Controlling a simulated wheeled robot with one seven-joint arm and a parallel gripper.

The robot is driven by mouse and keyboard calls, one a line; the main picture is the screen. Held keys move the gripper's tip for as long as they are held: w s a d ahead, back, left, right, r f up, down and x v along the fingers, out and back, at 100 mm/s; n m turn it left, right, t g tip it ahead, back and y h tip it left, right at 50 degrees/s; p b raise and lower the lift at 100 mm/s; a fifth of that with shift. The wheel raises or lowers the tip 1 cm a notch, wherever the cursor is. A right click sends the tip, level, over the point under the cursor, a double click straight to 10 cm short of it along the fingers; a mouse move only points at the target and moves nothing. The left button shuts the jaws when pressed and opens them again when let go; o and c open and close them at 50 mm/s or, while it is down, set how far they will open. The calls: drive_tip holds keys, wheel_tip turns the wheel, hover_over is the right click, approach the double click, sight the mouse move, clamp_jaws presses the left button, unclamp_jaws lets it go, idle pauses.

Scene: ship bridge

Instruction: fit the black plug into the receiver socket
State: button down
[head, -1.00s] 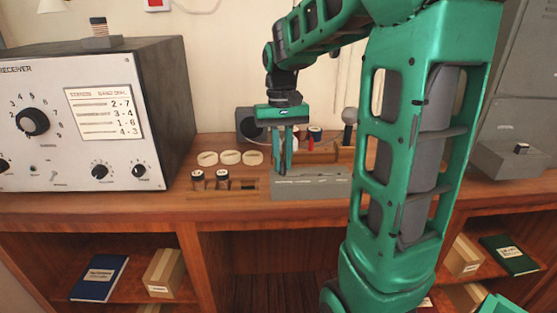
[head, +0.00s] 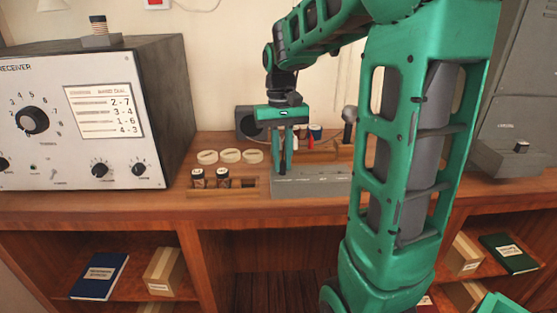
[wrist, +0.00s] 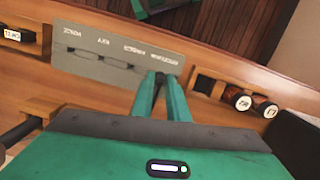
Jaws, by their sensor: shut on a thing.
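My gripper (head: 285,170) points straight down over the left end of a grey socket panel (head: 322,184) on the bench. In the wrist view my gripper (wrist: 161,76) has its fingertips close together at the panel's end, beside the upside-down label that seems to read receiver. The grey panel (wrist: 100,60) shows several labels and dark slots there. The black plug is between the fingertips and almost wholly hidden; only a dark spot shows at the tips. The receiver socket is hidden under the fingers. I cannot tell whether the plug is in it.
A wooden rack (head: 249,187) with two dark capped jars (head: 223,178) stands just left of the panel. Several pale round discs (head: 230,156) lie behind it. A large receiver set (head: 70,120) fills the left. A dark box (head: 247,122) stands behind my gripper.

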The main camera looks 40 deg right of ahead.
idle(0.4)
drive_tip(key=c, duration=1.6)
unclamp_jaws()
drive_tip(key=shift+f, duration=0.1)
drive_tip(key=shift+c, duration=0.2)
wheel_tip(320, 180, up, 11)
drive_tip(key=w, duration=0.1)
drive_tip(key=shift+w+d+f, duration=0.15)
drive_tip(key=shift+w+d, duration=0.05)
drive_tip(key=shift+d, duration=0.05)
